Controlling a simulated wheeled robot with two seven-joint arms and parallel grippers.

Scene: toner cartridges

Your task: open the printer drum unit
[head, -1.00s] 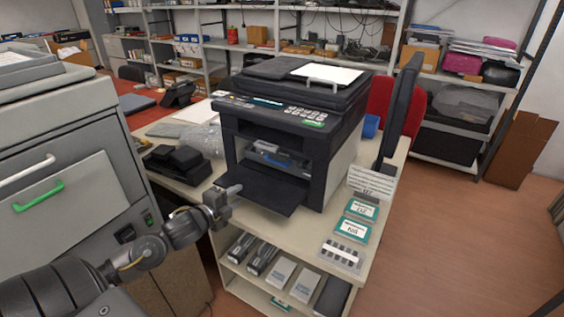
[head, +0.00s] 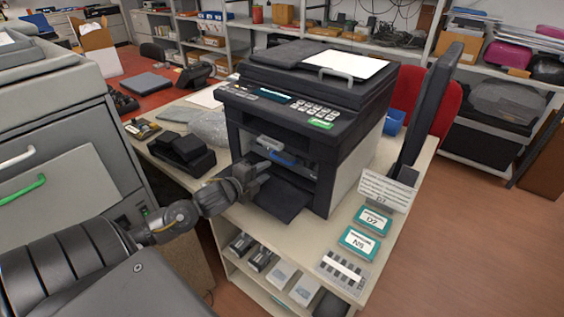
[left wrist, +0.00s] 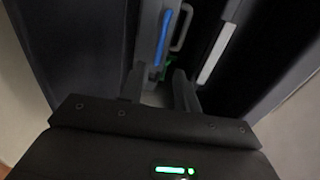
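The dark printer (head: 345,150) stands on the cream table with its front flap (head: 285,205) folded down. Inside its front opening shows a unit with a blue bar (head: 284,160) and a pale grey handle (head: 268,143). The left wrist view also shows the blue bar (left wrist: 164,42) and a grey loop handle (left wrist: 183,27) beyond the fingers. My left gripper (head: 262,172) is at the opening, above the flap. Its two fingers (left wrist: 160,92) stand apart with nothing between them, short of the blue bar. My right gripper is not in view.
A large grey machine (head: 60,150) stands at the left, close to my left arm. A black desk device (head: 181,153) sits left of the printer. Cartridges and boxes fill the shelf below.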

